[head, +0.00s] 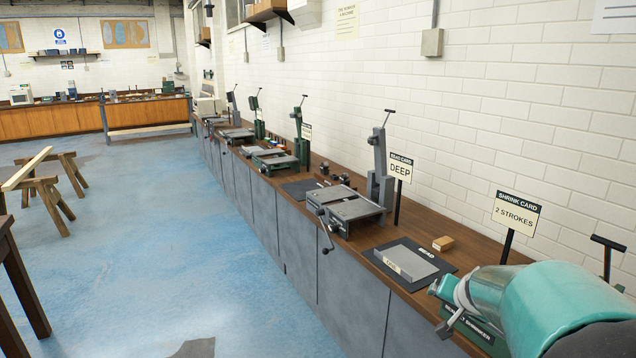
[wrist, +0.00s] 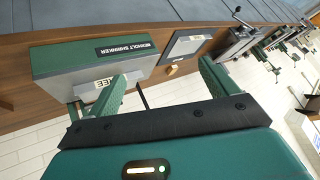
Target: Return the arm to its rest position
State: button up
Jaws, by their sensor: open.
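My gripper (wrist: 160,82) is open in the wrist view, its two green fingers spread wide with nothing seen held between them. Close beyond the fingers is a green and grey machine (wrist: 48,60) labelled as a bench shrinker; I cannot tell whether they touch. My teal arm (head: 555,300) reaches over the bench at the lower right of the head view and covers much of the green shrinker (head: 485,338). My fingers cannot be made out in the head view.
The wooden-topped bench (head: 470,262) runs along the white wall. A dark mat (head: 440,264) holds a bent grey sheet (head: 397,262); a small wooden block (head: 443,243) lies nearby. Signs "Deep" (head: 400,168) and "2 strokes" (head: 515,213) stand on posts.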

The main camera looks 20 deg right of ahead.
jog(key=s+a+r+n+y, duration=0.1)
jog(key=a+r+n+y, duration=0.15)
jog(key=a, duration=0.85)
jog(key=s+a+r+n+y, duration=0.1)
jog(key=a+n+y, duration=0.25)
jog(key=a, duration=0.85)
jog(key=s+a+r+n+g+h, duration=0.1)
jog(key=s+a+n, duration=0.4)
jog(key=s+a, duration=0.6)
jog(key=shift+s+r+g+h, duration=0.15)
jog(key=shift+r+g+h, duration=0.05)
jog(key=shift+g+h, duration=0.25)
